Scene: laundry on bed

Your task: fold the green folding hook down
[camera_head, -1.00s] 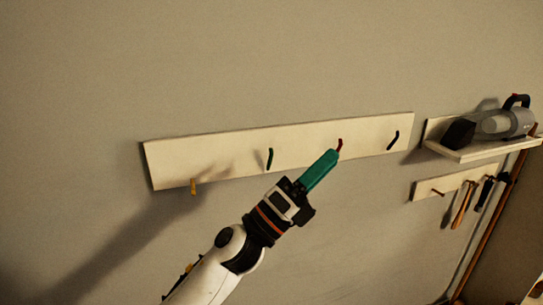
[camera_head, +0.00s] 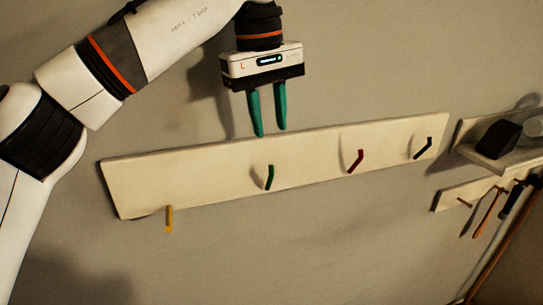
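The green folding hook (camera_head: 269,178) sticks up and out from the pale board (camera_head: 215,175) on the wall, second from the left. My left gripper (camera_head: 270,132) hangs fingers-down above it, its teal fingertips near the board's top edge. The fingers are apart with nothing between them. There is a visible gap between the fingertips and the green hook. I cannot tell how far the fingers are from the wall. My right gripper is not in view.
A yellow hook (camera_head: 169,218) hangs down at the board's left. A red hook (camera_head: 356,161) and a dark hook (camera_head: 423,148) stick up to the right. A shelf (camera_head: 500,163) and hanging tools (camera_head: 487,212) are at the far right. The wall below the board is clear.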

